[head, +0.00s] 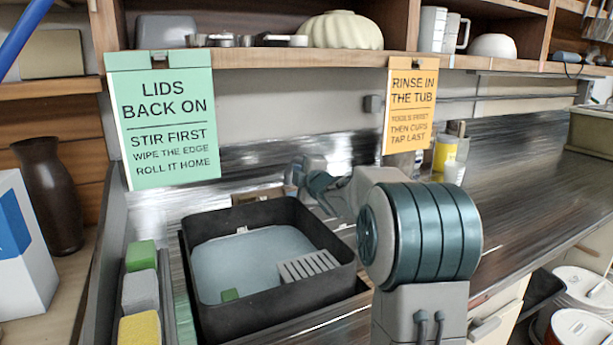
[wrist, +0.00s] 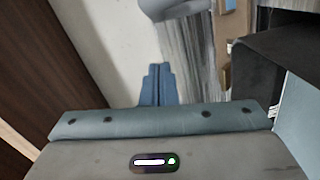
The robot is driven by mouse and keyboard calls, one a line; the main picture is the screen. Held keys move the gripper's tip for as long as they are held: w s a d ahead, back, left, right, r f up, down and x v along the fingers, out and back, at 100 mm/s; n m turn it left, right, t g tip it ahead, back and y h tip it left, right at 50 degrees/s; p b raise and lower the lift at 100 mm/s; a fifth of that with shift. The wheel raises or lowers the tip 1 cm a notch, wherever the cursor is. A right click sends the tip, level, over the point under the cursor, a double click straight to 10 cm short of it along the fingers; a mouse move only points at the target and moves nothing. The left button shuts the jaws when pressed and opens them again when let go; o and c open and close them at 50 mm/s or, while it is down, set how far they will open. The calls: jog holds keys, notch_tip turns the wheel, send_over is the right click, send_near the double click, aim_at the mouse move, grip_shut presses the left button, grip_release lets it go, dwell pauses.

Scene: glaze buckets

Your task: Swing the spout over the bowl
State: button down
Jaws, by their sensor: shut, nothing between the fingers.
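A black square tub or sink bowl (head: 330,291) stands in the metal counter in the head view, with a pale blue-grey bottom or liquid. Its dark wall (wrist: 272,62) shows at the right of the wrist view. My gripper (wrist: 157,70) is shut and empty, pointing at a pale wall, left of the tub in that view. In the head view my arm reaches over the tub's back right corner and hides part of what is behind it. I cannot make out a spout for sure; a smooth grey rounded piece (wrist: 172,8) at the wrist view's top edge may be part of it.
A green sign (head: 163,120) and an orange sign (head: 410,105) hang from the shelf. The counter at right (head: 515,165) has free room.

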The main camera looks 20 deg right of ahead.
jog(key=shift+w+d+f+p, duration=0.1)
jog(key=shift+w+d, duration=0.05)
jog(key=shift+d, duration=0.45)
jog(key=shift+w+d+f+p, duration=0.1)
jog(key=shift+w+d+f, duration=0.1)
jog(key=shift+d, duration=0.45)
jog(key=shift+w+d+f+p, duration=0.1)
jog(key=shift+w+d, duration=0.05)
jog(key=shift+d, duration=0.45)
jog(key=w+d+p, duration=0.2)
jog(key=d+p, duration=0.1)
jog(key=d, duration=0.3)
jog(key=shift+w+d, duration=0.15)
jog(key=shift+d, duration=0.2)
